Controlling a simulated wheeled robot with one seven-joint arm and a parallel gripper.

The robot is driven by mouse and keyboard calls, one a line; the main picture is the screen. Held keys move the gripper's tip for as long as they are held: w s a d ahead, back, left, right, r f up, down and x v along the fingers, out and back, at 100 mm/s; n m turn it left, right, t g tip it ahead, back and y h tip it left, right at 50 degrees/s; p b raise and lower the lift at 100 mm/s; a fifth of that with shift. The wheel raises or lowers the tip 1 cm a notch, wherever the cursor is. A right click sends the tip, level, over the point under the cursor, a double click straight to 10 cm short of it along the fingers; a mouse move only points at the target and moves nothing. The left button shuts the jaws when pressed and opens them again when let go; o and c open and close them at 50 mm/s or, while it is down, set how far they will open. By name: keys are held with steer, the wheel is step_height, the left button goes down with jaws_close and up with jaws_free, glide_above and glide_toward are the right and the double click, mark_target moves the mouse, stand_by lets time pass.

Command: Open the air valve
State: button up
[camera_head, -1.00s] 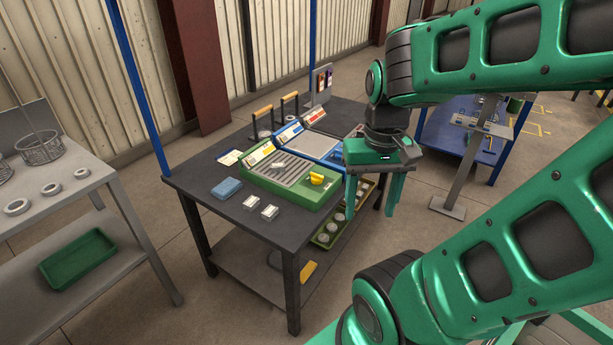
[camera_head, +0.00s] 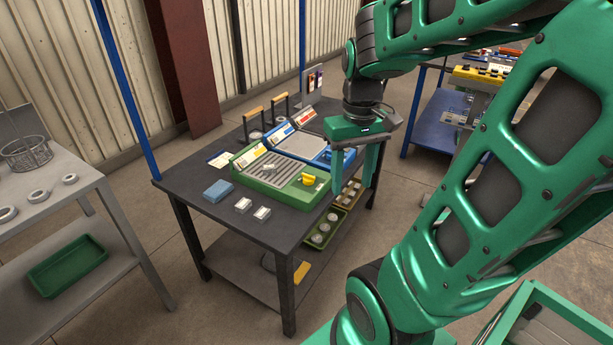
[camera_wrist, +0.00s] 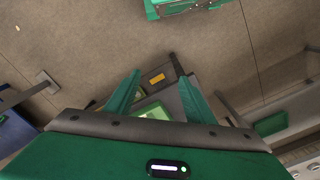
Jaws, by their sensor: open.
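A yellow knob (camera_head: 308,179), which looks like a valve handle, sits at the front right corner of a green-framed panel unit (camera_head: 285,193) on the dark table. No label on it is readable, so I cannot tell for sure that it is the air valve. My gripper (camera_head: 353,185) is open and empty, pointing down at the table's right edge, to the right of the knob and apart from it. In the wrist view my gripper (camera_wrist: 158,80) shows its two fingers spread over the floor and a table edge; the knob is not visible there.
The dark table (camera_head: 203,157) also holds a blue block (camera_head: 218,191), two small white boxes (camera_head: 262,213) and a blue-framed unit (camera_head: 310,147). A grey bench (camera_head: 70,200) stands left. Floor between is clear.

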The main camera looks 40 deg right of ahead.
steer(key=w+d+f+n, duration=0.1)
steer(key=w+d+n, duration=0.2)
steer(key=w, duration=0.5)
steer(key=w+d+f+n, duration=0.1)
steer(key=w+d+n, duration=0.2)
steer(key=w, duration=0.4)
steer(key=n, duration=0.5)
glide_toward(308, 175)
step_height(308, 175, down, 10)
steer(key=shift+r, duration=0.25)
steer(key=c, duration=1.1)
